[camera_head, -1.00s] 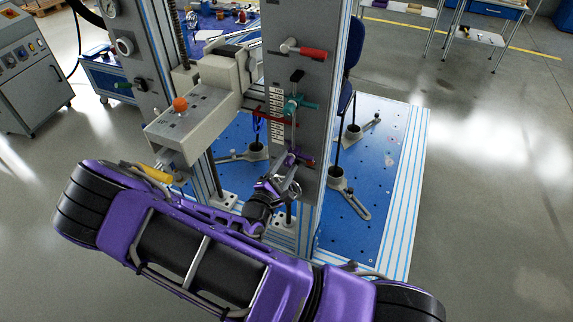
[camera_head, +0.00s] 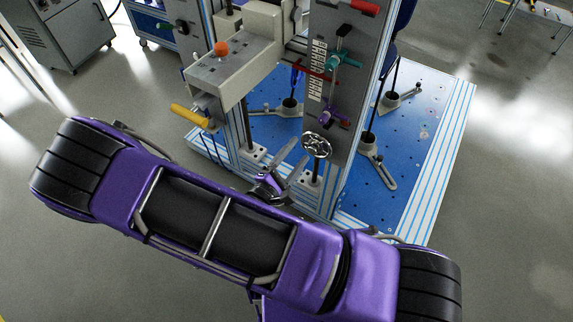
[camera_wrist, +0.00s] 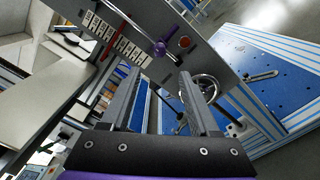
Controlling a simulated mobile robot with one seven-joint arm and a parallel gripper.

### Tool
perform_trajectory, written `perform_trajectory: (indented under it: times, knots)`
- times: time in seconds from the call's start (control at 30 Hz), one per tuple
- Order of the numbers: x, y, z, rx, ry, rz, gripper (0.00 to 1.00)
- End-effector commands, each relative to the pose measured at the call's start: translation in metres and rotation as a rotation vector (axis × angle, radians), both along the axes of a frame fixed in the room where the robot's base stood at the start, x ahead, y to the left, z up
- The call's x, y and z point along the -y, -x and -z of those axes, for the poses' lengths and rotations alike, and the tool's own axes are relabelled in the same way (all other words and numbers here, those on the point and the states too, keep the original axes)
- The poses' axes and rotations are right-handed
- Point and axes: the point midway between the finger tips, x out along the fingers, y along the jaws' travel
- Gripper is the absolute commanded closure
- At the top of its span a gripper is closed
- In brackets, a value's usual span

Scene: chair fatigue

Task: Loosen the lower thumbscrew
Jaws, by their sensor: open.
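The upright grey panel carries a teal thumbscrew (camera_head: 331,62) and, below it, a purple thumbscrew (camera_head: 327,117), the lower one. The purple thumbscrew also shows in the wrist view (camera_wrist: 158,47), at the end of a thin rod beside a red round part. My gripper (camera_head: 296,153) is below and left of it in the head view, apart from it. In the wrist view my gripper (camera_wrist: 158,76) is open, with nothing between its fingers. The purple thumbscrew lies beyond the fingertips there.
A spoked handwheel (camera_head: 317,146) sits just below the purple thumbscrew, close to my right fingertip in the wrist view. A grey box with an orange knob (camera_head: 222,48) and a yellow handle (camera_head: 189,115) stand to the left.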

Motion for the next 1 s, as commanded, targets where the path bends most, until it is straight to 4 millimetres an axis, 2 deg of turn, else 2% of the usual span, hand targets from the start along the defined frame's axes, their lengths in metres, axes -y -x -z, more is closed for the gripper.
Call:
perform_trajectory:
  times: [0.1, 0.33, 0.9, 1.0]
  knots:
    - [-0.014, 0.018, 0.000, -0.001, -0.001, -0.002, 0.38]
    - [-0.025, 0.035, 0.000, 0.000, 0.000, 0.000, 0.38]
    - [-0.026, 0.036, 0.000, 0.000, -0.001, -0.001, 0.38]
    - [-0.033, 0.031, 0.003, -0.001, -0.016, -0.025, 0.38]
